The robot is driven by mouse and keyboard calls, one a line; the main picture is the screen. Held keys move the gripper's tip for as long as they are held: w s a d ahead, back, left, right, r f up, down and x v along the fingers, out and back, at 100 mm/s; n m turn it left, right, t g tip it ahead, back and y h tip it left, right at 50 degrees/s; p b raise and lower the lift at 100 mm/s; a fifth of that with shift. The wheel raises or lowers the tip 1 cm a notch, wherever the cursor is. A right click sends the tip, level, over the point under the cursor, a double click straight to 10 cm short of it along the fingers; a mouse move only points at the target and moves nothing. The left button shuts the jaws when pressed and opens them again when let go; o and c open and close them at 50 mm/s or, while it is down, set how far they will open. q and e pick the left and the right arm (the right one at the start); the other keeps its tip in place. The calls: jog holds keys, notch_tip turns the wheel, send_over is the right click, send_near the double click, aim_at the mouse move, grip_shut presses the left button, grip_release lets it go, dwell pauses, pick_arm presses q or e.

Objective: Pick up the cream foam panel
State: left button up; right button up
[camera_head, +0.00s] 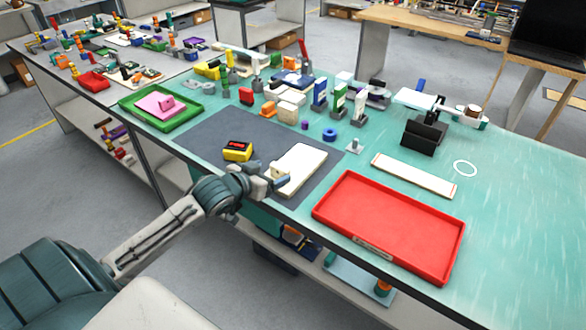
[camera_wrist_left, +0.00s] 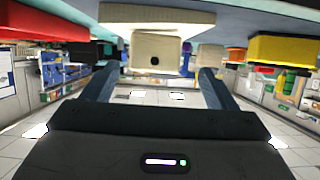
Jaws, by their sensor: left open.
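The cream foam panel (camera_head: 303,167) lies flat on a dark grey mat (camera_head: 207,135) near the table's front edge. A cream block with a dark round hole is at its near end; in the left wrist view this block (camera_wrist_left: 155,52) shows in front of the wider cream slab (camera_wrist_left: 155,17). My left gripper (camera_head: 275,180) is at the panel's near end. In the left wrist view my left gripper (camera_wrist_left: 156,75) is open, with one finger on each side of the block and visible gaps. My right gripper is not in view.
A yellow and red block (camera_head: 237,152) sits left of the panel. A red tray (camera_head: 330,203) stands to the right, and a long cream strip (camera_head: 412,176) lies behind it. Several small blocks and bottles crowd the table behind the mat. A green tray (camera_head: 127,105) is at the left.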

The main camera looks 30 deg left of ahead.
aim_at(278, 168)
pick_arm(q)
jog(key=x, duration=0.2)
jog(key=p+x, duration=0.1)
jog(key=x, duration=0.1)
jog(key=shift+w+d+r, duration=0.2)
jog(key=shift+d+r, duration=0.1)
jog(key=shift+d, duration=0.05)
jog(key=shift+w+f, duration=0.3)
jog(key=shift+w, duration=0.1)
jog(key=c, duration=1.1)
